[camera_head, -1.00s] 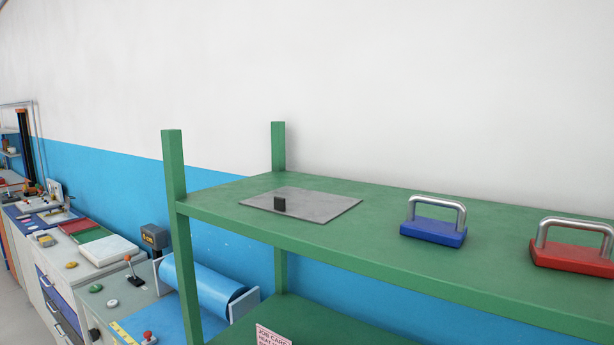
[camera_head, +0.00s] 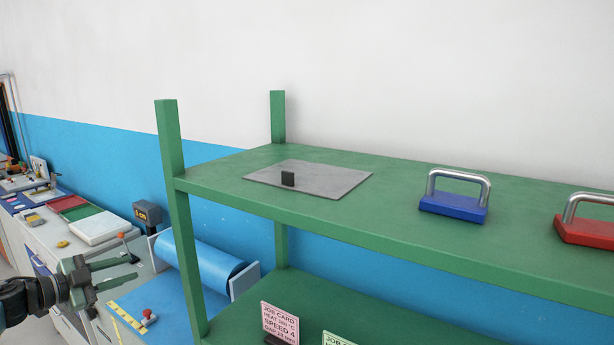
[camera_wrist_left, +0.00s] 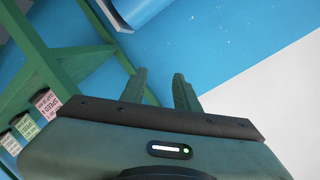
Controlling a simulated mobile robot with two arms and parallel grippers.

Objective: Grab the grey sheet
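My left gripper (camera_head: 135,268) is at the lower left of the head view, below the shelf top and left of the rack's post, apart from the sheet. Its two fingers are spread with nothing between them. In the left wrist view the fingers (camera_wrist_left: 158,92) are also apart and empty, and the sheet is not seen there. My right gripper is not in view.
A blue-based handle block (camera_head: 453,204) and a red one (camera_head: 588,229) stand on the shelf to the right. The green post (camera_head: 172,150) rises at the shelf's left corner. Job cards (camera_head: 281,322) stand on the lower shelf. A machine with a blue roll (camera_head: 205,262) is behind my left gripper.

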